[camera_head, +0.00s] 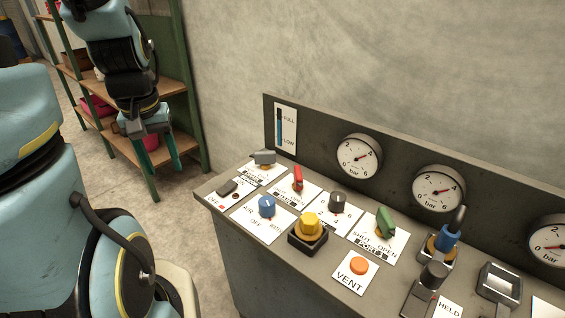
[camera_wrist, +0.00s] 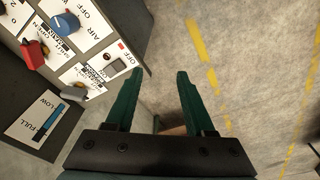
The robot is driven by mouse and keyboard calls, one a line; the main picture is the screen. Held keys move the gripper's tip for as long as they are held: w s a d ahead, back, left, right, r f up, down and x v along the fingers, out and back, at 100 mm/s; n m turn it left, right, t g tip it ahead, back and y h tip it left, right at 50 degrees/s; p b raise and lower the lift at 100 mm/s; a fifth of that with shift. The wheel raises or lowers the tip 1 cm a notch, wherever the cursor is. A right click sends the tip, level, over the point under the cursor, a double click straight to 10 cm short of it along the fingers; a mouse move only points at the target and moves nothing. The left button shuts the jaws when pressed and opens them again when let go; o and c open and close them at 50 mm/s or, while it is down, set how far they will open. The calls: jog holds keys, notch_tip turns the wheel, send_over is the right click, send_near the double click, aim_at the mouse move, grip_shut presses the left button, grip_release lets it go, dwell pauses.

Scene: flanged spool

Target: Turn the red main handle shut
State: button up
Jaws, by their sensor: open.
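The red main handle (camera_head: 298,179) stands on a white label card near the left end of the grey control panel. It looks narrow and runs roughly front to back; I cannot tell which marking it points at. It also shows at the upper left of the wrist view (camera_wrist: 34,54), beside a card with SHUT, OPEN and MAIN lettering. My gripper (camera_head: 166,182) hangs fingers down, left of the panel and clear of it. In the wrist view its two green fingers (camera_wrist: 159,72) are apart, with only floor between them. Nothing touches the handle.
Around the red handle are a grey handle (camera_head: 265,157), a blue knob (camera_head: 267,206), a black knob (camera_head: 338,202) and a yellow knob (camera_head: 310,224). A green handle (camera_head: 385,222) and orange button (camera_head: 359,265) are farther right. A shelf (camera_head: 171,87) stands behind my gripper.

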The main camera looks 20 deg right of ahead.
jog(key=w+d+f+g+b, duration=0.1)
jog(key=w+d+f+b, duration=0.15)
jog(key=d, duration=0.55)
jog(key=w+d+f+b, duration=0.1)
jog(key=w+d+b, duration=0.2)
jog(key=d, duration=0.4)
jog(key=m+b, duration=0.2)
jog(key=b, duration=0.2)
send_near(299, 173)
jog(key=shift+w+d, duration=0.1)
notch_tip(299, 173, down, 11)
jog(key=shift+r+p, duration=0.2)
jog(key=shift+p, duration=0.2)
grip_shut()
